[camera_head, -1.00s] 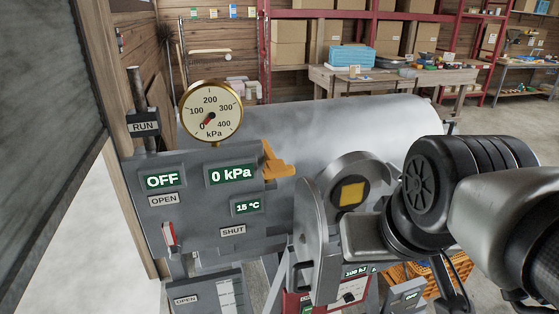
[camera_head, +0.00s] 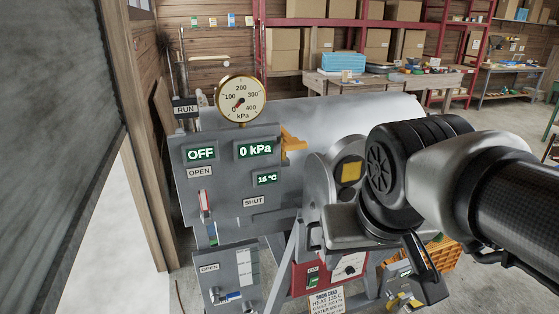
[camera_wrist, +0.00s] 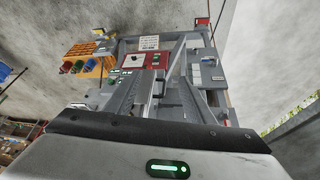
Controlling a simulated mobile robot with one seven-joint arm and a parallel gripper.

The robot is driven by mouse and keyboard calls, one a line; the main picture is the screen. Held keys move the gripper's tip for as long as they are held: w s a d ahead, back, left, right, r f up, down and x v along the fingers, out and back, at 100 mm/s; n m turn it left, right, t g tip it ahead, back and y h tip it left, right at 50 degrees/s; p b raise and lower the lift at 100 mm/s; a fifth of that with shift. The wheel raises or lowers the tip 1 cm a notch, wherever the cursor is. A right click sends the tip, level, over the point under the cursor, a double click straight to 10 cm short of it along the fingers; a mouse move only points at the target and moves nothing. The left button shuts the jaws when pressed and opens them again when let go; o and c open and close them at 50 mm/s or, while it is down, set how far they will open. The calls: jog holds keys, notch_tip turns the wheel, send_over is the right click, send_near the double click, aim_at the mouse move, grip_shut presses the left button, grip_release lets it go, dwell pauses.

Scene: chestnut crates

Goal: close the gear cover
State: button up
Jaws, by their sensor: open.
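A rounded silver plate (camera_head: 318,185) with a yellow patch on a dark square (camera_head: 349,170) stands at the near end of the machine's drum. It looks like the gear cover, but I cannot tell for sure or see how far it is closed. My gripper (camera_head: 352,225) is in front of it in the head view, and my arm hides the plate's right side. I cannot tell whether they touch. In the wrist view the pale body of my gripper (camera_wrist: 150,160) fills the bottom, with nothing visible held.
The control panel (camera_head: 225,180) reads OFF, 0 kPa, with a gauge (camera_head: 241,100) above. A red panel (camera_head: 315,275) sits below on the grey frame. An orange basket (camera_wrist: 82,50) is beside the frame. A wooden post (camera_head: 150,150) stands left; shelves and benches are behind.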

jog(key=w+a+f+h, duration=0.1)
jog(key=w, duration=0.2)
jog(key=w+a+b, duration=0.1)
jog(key=w, duration=0.3)
jog(key=w+a+f+h, duration=0.1)
jog(key=w, duration=0.2)
jog(key=shift+w+a+f+g+h, duration=0.15)
jog(key=shift+f+g+h, duration=0.15)
jog(key=shift+f+g, duration=0.1)
jog(key=c, duration=1.1)
jog(key=shift+n+t+h, duration=0.4)
jog(key=shift+t+h, duration=0.2)
jog(key=shift+h, duration=0.2)
jog(key=w+a, duration=0.1)
jog(key=w, duration=0.1)
jog(key=w+a+f, duration=0.1)
jog(key=w+a, duration=0.3)
jog(key=shift+w+a+f+b, duration=0.15)
jog(key=shift+w+f+b, duration=0.2)
jog(key=shift+b, duration=0.05)
grip_shut()
send_near(315, 224)
jog(key=d+f, duration=0.1)
jog(key=f, duration=0.1)
jog(key=d+f, duration=0.2)
jog(key=shift+w+f+p, duration=0.1)
jog(key=shift+w+p, duration=0.1)
jog(key=shift+p, duration=0.2)
jog(key=shift+w+d, duration=0.15)
jog(key=shift+d, duration=0.5)
